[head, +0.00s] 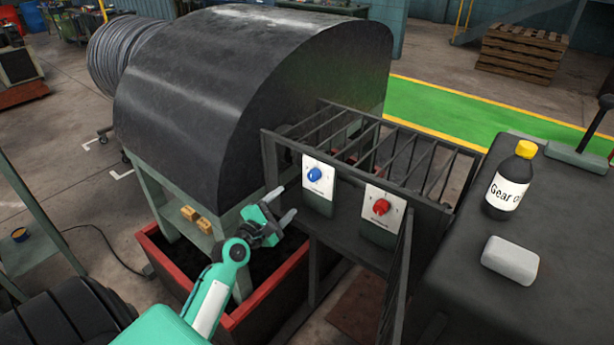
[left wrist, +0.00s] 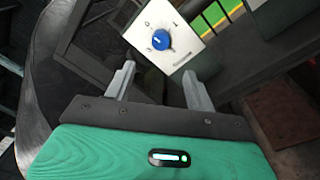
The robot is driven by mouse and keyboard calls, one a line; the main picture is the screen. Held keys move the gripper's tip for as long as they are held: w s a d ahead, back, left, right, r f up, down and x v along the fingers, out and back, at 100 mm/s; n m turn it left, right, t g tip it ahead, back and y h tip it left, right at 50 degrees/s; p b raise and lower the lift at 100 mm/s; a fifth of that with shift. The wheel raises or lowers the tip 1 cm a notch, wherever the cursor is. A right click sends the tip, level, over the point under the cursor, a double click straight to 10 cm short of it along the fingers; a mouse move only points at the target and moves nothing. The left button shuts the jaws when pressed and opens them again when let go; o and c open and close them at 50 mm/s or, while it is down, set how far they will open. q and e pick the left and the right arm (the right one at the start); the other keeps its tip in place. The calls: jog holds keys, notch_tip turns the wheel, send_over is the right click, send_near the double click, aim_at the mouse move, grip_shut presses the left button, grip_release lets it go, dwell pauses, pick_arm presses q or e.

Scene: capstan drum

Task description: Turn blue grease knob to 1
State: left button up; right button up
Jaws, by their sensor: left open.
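The blue grease knob (head: 315,174) sits on a white plate (head: 318,189) on a grey box at the front of the barred frame. In the left wrist view the blue knob (left wrist: 161,40) shows ahead of the fingers, with markings around it on the plate; which mark it points to is too small to tell for sure. My left gripper (head: 283,205) is open and empty, to the left of and below the knob, apart from it. In the left wrist view its two fingers (left wrist: 158,85) are spread below the plate. My right gripper is not in view.
A red knob (head: 381,207) on a second white plate is right of the blue one. A dark barred frame (head: 430,168) stands behind both. A black drum cover (head: 225,70) rises at left. A gear oil bottle (head: 508,182) and a white block (head: 510,260) stand at right.

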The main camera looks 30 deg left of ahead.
aim_at(312, 178)
pick_arm(q)
jog(key=w+p, duration=0.2)
jog(key=w, duration=1)
jog(key=shift+w+p, duration=0.25)
jog(key=shift+p, duration=0.15)
jog(key=shift+w+f, duration=0.1)
jog(key=shift+w, duration=0.4)
jog(key=shift+c, duration=0.8)
jog(key=c, duration=0.7)
jog(key=shift+c, duration=0.5)
jog(key=shift+m, duration=0.3)
